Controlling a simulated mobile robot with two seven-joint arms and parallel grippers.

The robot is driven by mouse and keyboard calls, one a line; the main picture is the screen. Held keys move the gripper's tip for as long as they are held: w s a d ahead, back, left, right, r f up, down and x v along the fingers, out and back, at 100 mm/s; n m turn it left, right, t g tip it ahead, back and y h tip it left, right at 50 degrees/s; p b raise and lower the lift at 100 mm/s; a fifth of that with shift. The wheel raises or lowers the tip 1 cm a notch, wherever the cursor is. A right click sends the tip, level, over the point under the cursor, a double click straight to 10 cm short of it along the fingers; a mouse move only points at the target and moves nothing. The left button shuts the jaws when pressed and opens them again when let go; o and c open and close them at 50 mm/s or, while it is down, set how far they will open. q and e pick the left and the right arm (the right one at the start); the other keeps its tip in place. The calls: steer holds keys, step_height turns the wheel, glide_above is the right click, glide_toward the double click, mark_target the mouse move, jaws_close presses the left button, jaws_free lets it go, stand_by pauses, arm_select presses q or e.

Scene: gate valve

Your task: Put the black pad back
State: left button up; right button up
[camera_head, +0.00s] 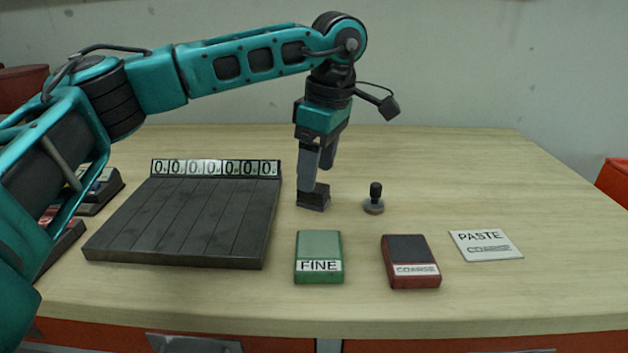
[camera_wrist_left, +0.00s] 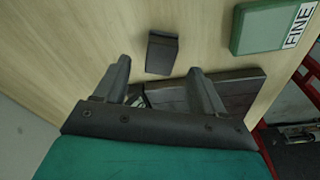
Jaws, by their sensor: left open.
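The small black pad (camera_head: 314,199) rests on the table just right of the dark slotted board (camera_head: 180,225). My left gripper (camera_head: 320,168) points down over the pad, its fingers open. In the left wrist view the pad (camera_wrist_left: 162,53) lies just beyond the gap between the two open fingertips (camera_wrist_left: 158,68), with bare table around it. The fingers do not appear to hold it; whether they touch it I cannot tell. Part of the pad is hidden behind a finger in the head view. My right gripper is not in view.
A green FINE block (camera_head: 319,257) and a red COARSE block (camera_head: 410,262) lie in front, with a white PASTE card (camera_head: 486,245) to the right. A small knobbed stamp (camera_head: 374,200) stands right of the pad. Dark trays (camera_head: 100,192) sit left. The back right table is clear.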

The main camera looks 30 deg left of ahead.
mark_target(323, 189)
arm_select(q)
step_height(323, 189, up, 8)
steer(key=d, duration=0.1)
steer(key=shift+f+p, duration=0.25)
steer(key=shift+p, duration=0.2)
steer(key=shift+d, duration=0.1)
